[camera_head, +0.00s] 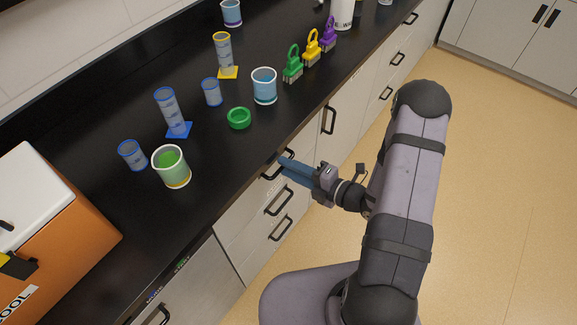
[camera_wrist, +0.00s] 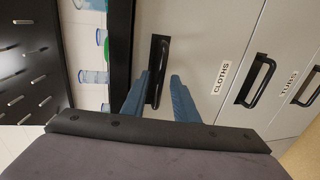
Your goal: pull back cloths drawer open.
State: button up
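The cloths drawer (camera_wrist: 205,35) is the top drawer under the counter edge, with a white "CLOTHS" label on its pale front. It looks shut, flush with the fronts below it. Its black bar handle (camera_wrist: 158,72) also shows in the head view (camera_head: 268,177), partly behind my fingers. My gripper (camera_wrist: 158,98) is open, with one blue finger on each side of the handle and gaps between. In the head view my gripper (camera_head: 284,167) reaches from the right to this handle. Whether a finger touches the bar is unclear.
Below are the tubs drawer handle (camera_wrist: 257,80) and another handle (camera_wrist: 305,88). The black counter (camera_head: 205,160) above bears a green beaker (camera_head: 171,167), a green ring (camera_head: 239,118), cylinders and brushes. An orange cooler (camera_head: 70,250) stands at left. The floor (camera_head: 500,200) at right is clear.

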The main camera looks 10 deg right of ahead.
jog(key=shift+w+a, duration=0.15)
jog(key=shift+a, duration=0.05)
grip_shut()
jog(key=f+p+v, duration=0.1)
jog(key=f+v, duration=0.2)
jog(key=v, duration=1.4)
jog(key=s+d+f+p+v, duration=0.1)
jog(key=f+v, duration=0.3)
jog(key=v, duration=1.3)
jog(key=shift+p, duration=0.3)
jog(key=shift+f, duration=0.15)
grip_release()
